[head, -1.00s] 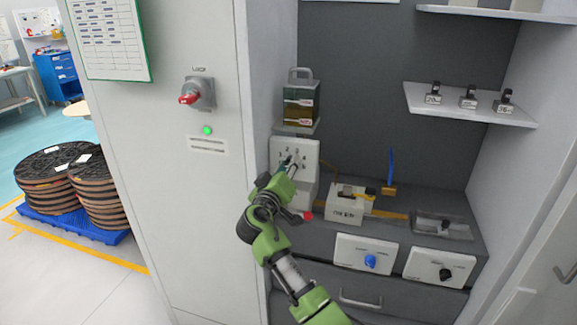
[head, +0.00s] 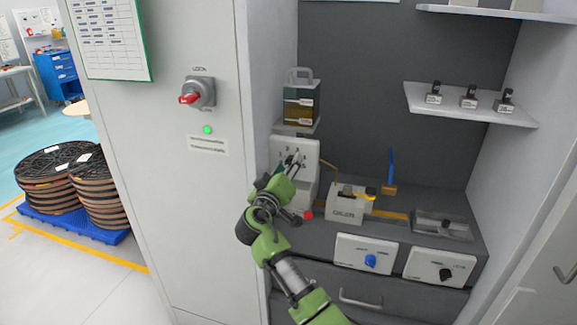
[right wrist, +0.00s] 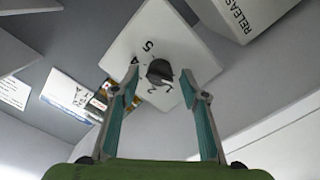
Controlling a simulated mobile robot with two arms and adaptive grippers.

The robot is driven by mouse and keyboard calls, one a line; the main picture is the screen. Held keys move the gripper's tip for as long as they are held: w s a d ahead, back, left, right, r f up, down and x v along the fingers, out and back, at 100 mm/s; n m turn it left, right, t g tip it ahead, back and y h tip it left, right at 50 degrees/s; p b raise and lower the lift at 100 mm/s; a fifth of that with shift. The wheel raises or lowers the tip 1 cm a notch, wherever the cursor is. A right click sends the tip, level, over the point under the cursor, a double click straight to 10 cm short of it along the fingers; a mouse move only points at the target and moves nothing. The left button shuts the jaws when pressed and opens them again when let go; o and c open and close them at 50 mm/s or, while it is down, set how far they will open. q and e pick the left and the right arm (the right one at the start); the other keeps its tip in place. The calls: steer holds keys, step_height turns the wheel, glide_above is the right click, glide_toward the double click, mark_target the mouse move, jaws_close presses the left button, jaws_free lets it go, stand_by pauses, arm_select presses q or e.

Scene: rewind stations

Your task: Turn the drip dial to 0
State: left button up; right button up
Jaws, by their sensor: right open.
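The drip dial is a dark round knob (right wrist: 160,72) on a white plate with printed numbers, also seen in the head view (head: 309,149). In the right wrist view a 5, a 4 and a 2 can be read around the knob. The mark the knob points to is too small to tell. My right gripper (head: 292,168) is in front of the plate in the head view and covers the knob. In the right wrist view its fingers (right wrist: 159,82) are open, with the knob between their tips in the picture. I cannot tell whether they touch it. My left gripper is not in view.
A dark can (head: 301,104) stands above the dial plate. A labelled box (head: 343,215) is to its right. Two panels with a blue knob (head: 370,261) and a black knob (head: 445,274) sit lower right. The cabinet wall with a red switch (head: 190,98) is on the left.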

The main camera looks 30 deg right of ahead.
steer(key=v, duration=1.1)
steer(key=shift+s+a, duration=0.2)
steer(key=shift+f, duration=0.1)
